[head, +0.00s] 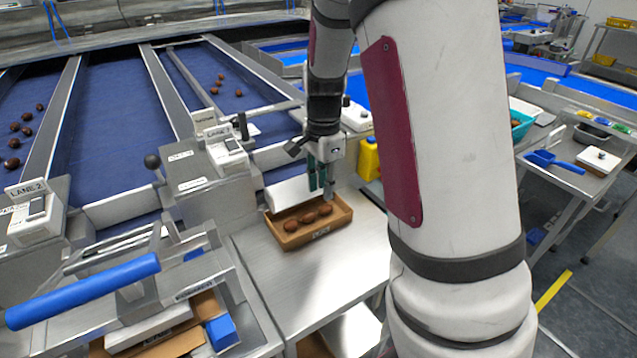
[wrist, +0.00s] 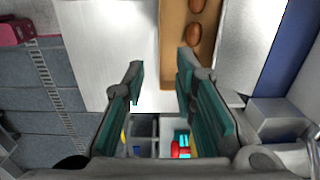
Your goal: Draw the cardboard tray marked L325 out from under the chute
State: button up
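A brown cardboard tray (head: 290,241) stands on the steel table below the white chute (head: 290,191). Several brown dates (head: 309,217) lie in it. Its front mark is too small to read. My gripper (head: 321,187) is at the tray's right end, pointing down. In the wrist view, my gripper (wrist: 160,70) is open and empty. The left finger is over bare table; the right finger overlaps the tray (wrist: 172,45). The tray's long left wall lies between the fingertips in the picture. I cannot tell their height or any contact.
The steel table (head: 315,275) is clear in front of the tray. A yellow container (head: 369,158) stands behind right of it. The LANE 1 box (head: 225,150) and blue belts lie left and behind. A blue-handled frame (head: 85,290) is at the lower left.

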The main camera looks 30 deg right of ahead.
aim_at(323, 227)
notch_tip(323, 227, down, 14)
jog(key=shift+r, duration=0.1)
dwell(0.5)
jog(key=shift+c, duration=0.6)
grip_shut()
